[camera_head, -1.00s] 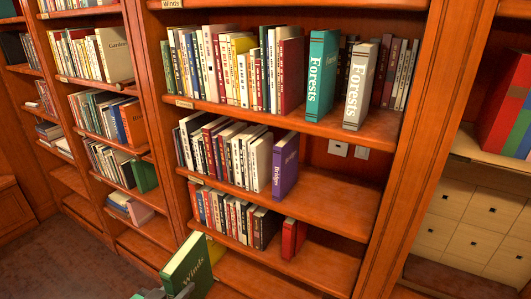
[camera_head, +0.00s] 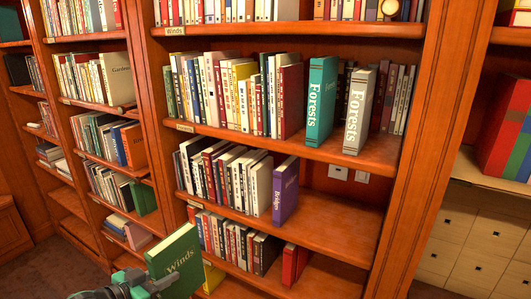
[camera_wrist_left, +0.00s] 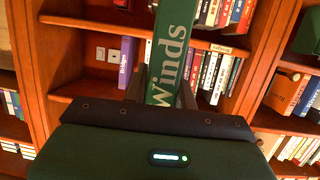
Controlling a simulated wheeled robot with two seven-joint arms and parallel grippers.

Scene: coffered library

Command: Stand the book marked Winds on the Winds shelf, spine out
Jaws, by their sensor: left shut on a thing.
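The green book marked Winds (camera_head: 178,258) is held upright and a little tilted in front of the lower shelves, its lettered spine toward me. My left gripper (camera_head: 146,284) is shut on this book at its lower part. In the left wrist view the book (camera_wrist_left: 171,45) stands up from between the fingers. The Winds shelf (camera_head: 290,29), with a label reading Winds (camera_head: 176,30) on its left front edge, is near the top of the head view, above the held book. Its books are partly cut off by the top edge. My right gripper does not show.
Below is a shelf with teal (camera_head: 321,100) and grey (camera_head: 359,108) Forests books. Lower, a purple book (camera_head: 285,190) ends a row, with bare shelf to its right.

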